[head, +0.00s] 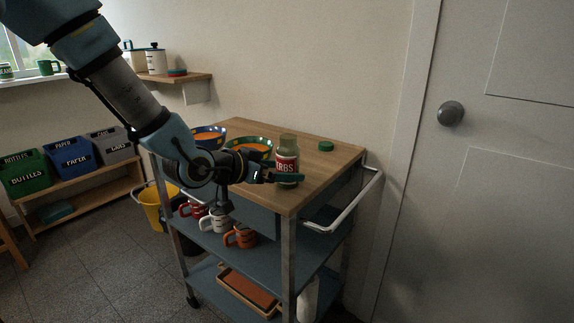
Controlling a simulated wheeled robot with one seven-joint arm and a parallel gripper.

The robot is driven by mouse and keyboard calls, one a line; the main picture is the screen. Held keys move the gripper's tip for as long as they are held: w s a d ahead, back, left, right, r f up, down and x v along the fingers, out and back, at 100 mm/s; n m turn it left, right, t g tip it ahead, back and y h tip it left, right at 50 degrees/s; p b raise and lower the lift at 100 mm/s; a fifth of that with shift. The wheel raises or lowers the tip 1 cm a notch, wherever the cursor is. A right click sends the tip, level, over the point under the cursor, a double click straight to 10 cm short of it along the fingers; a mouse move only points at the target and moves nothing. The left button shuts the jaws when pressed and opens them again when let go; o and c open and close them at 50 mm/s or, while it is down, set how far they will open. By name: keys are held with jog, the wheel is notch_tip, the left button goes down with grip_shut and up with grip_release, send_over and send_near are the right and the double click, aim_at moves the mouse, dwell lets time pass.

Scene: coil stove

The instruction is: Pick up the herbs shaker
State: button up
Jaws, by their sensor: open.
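The herbs shaker (287,163) stands upright on the wooden top of the cart (325,158), near its front edge. It has a red label with white letters and a greenish upper part. My gripper (287,179) is open and level with the lower part of the shaker, reaching in from the left. The other finger is mostly hidden, so I cannot tell if either touches the shaker.
Two patterned bowls, a blue one (208,133) and a green one (262,144), stand behind my gripper. A green lid (326,146) lies at the back right. Mugs, including an orange one (243,236), hang or stand below the top. A metal handle (352,208) juts out at right.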

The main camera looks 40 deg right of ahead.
aim_at(296, 171)
jog(key=shift+p+x, duration=0.3)
jog(key=shift+x, duration=2.45)
jog(key=shift+s, duration=0.1)
jog(key=shift+c, duration=0.2)
grip_shut()
